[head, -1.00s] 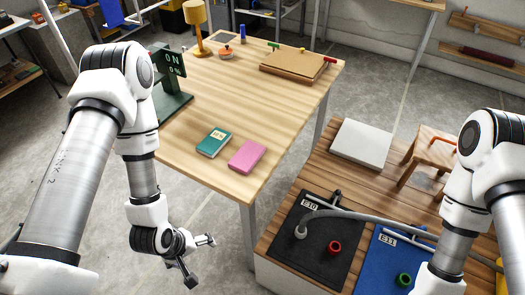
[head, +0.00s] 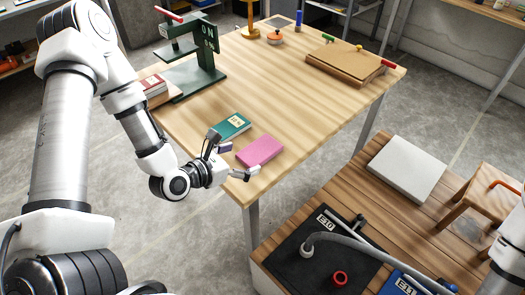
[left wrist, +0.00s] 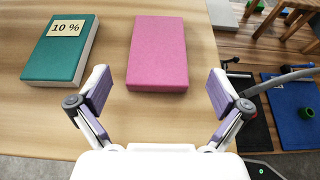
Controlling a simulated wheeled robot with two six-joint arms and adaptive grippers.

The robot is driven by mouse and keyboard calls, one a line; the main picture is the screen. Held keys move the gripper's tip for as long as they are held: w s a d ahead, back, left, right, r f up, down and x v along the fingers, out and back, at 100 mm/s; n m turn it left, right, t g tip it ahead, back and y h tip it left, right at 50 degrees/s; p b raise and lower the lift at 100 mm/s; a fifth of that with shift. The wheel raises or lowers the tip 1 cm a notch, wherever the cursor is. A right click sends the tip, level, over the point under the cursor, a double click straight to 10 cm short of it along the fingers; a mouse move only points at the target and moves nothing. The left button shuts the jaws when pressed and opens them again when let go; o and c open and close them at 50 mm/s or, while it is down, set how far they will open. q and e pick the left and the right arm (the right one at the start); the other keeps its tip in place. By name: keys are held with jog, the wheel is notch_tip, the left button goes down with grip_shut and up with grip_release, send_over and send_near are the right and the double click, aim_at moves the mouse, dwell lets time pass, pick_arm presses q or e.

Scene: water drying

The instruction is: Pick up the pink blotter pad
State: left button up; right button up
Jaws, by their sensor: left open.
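The pink blotter pad (head: 260,151) lies flat near the front edge of the wooden table in the head view. In the left wrist view the pink pad (left wrist: 158,53) lies straight ahead, between the lines of the two fingers. My left gripper (head: 232,161) is open and empty at the table's front edge, just short of the pad. The left wrist view shows its fingers (left wrist: 158,93) spread wider than the pad, one on either side of its near end. My right gripper is not in view.
A teal book (head: 231,127) marked "10 %" (left wrist: 61,48) lies left of the pad with a small gap. A green press-like stand (head: 197,72) and a red book (head: 152,87) stand at the table's left. A lower bench (head: 360,200) with a dark mat (head: 296,260) is at right.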

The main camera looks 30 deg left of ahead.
aim_at(257, 152)
pick_arm(q)
jog(key=x, duration=0.5)
jog(key=shift+w, duration=0.3)
jog(key=shift+s+a+r, duration=0.1)
jog(key=shift+s, duration=0.15)
jog(key=shift+c, duration=0.7)
jog(key=c, duration=1)
